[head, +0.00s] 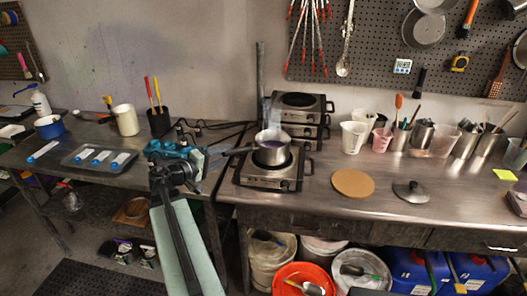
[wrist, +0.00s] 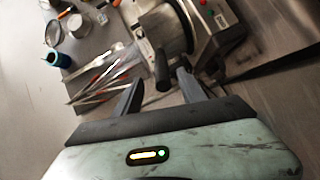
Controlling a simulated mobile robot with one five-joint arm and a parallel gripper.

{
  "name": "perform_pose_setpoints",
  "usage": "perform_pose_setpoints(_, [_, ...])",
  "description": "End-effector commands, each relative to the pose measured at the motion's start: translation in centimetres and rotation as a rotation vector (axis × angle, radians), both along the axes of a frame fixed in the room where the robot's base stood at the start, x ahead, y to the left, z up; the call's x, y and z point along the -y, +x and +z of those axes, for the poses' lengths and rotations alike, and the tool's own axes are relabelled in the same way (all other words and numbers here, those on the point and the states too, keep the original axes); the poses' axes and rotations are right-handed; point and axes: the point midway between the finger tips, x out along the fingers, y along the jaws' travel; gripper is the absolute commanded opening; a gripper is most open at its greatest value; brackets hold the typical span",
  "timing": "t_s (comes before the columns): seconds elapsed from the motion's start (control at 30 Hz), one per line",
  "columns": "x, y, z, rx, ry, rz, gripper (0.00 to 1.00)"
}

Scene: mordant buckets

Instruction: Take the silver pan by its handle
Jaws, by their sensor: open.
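The silver pan (head: 273,154) sits on the front hot plate (head: 270,176) with purplish liquid inside. Its dark handle (head: 237,151) points left toward my gripper (head: 203,160). In the wrist view the pan (wrist: 168,27) is at the top, and the handle (wrist: 161,66) comes down toward me. My gripper (wrist: 158,78) is open there, with one finger on each side of the handle's end. I see a gap on both sides, so the jaws are not closed on it. How deep the handle lies between the fingers is hard to tell.
A second hot plate (head: 303,103) stands behind. A round cork mat (head: 353,183) and a lid (head: 411,191) lie to the right. Cups and tool holders stand along the back. A black tool cup (head: 159,123) and white jug (head: 126,119) stand on the left table.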

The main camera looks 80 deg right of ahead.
Motion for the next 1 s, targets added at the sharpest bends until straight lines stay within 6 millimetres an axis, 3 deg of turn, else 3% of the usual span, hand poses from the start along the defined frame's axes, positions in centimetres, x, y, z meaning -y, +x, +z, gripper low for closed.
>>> perform_pose_setpoints(0.1, [1.4,-0.7,-0.4,0.000,0.000,-0.001,0.48])
perform_pose_setpoints(0.37, [2.7,-1.6,-0.8,0.001,0.002,0.000,0.48])
perform_pose_setpoints(0.6, [5.9,-3.6,-1.5,0.001,0.002,0.000,0.48])
perform_pose_setpoints(0.8, [6.0,-3.7,-1.4,0.001,0.001,0.002,0.48])
perform_pose_setpoints(1.0, [5.9,-3.6,-1.4,0.001,0.002,0.003,0.00])
